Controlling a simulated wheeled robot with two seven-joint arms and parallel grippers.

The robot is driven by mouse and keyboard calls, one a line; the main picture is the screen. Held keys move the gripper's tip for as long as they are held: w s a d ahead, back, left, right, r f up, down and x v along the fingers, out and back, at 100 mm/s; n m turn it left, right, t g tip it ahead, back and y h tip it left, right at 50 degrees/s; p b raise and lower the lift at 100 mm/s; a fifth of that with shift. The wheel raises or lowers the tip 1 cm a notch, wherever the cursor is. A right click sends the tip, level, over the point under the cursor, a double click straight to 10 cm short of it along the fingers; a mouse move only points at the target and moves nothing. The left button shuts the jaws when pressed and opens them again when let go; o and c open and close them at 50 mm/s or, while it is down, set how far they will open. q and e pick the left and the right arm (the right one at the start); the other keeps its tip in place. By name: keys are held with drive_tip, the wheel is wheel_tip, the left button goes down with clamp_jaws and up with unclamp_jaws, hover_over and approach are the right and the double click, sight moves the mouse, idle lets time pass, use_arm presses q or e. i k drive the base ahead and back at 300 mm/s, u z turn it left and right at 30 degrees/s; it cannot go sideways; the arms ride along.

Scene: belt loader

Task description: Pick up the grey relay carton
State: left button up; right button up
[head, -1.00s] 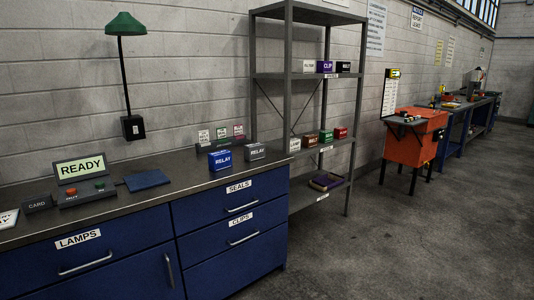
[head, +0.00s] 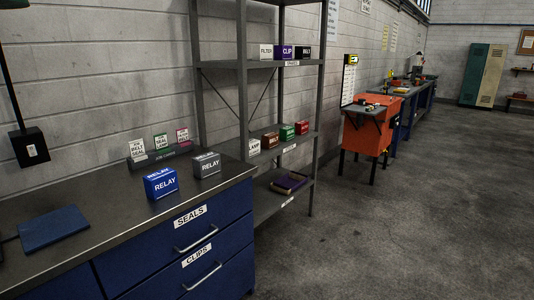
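The grey relay carton (head: 207,165) sits upright on the dark counter (head: 112,227), near its right end, with white RELAY lettering on its front. A blue relay carton (head: 161,183) stands just left of it and nearer to me, apart from it or nearly so. Neither of my grippers shows in the head view.
A card rack (head: 160,151) stands behind the cartons by the wall. A blue mat (head: 53,228) lies on the counter at left. A grey shelf unit (head: 262,64) with several small boxes stands right of the counter. An orange cabinet (head: 368,133) stands beyond. The floor (head: 400,235) at right is clear.

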sight(205, 166)
drive_tip(key=u, duration=0.05)
drive_tip(key=i, duration=1.5)
drive_tip(key=u, duration=0.6)
